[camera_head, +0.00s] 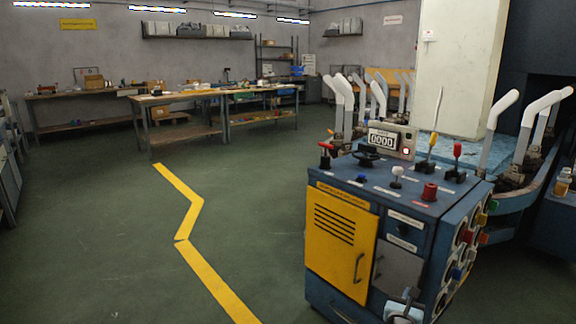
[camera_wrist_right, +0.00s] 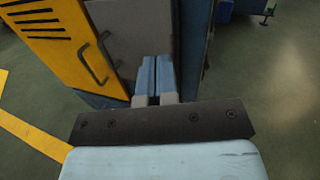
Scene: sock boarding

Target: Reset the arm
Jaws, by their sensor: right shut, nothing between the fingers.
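My right gripper (camera_head: 404,306) shows at the bottom of the head view, low in front of the blue control cabinet (camera_head: 330,292). In the right wrist view my right gripper (camera_wrist_right: 155,78) has its two blue fingertips together and nothing between them. It is in front of the cabinet's grey door (camera_wrist_right: 130,35), beside the yellow door (camera_wrist_right: 55,45) with its dark handle. I cannot tell whether the fingertips touch the cabinet. My left gripper is in neither view.
The cabinet top carries a counter display (camera_head: 383,139), levers and knobs. White sock-shaped forms (camera_head: 498,118) stand on the machine behind it. Workbenches (camera_head: 182,97) line the back. The green floor (camera_head: 110,235) with a yellow line (camera_head: 195,212) is clear to the left.

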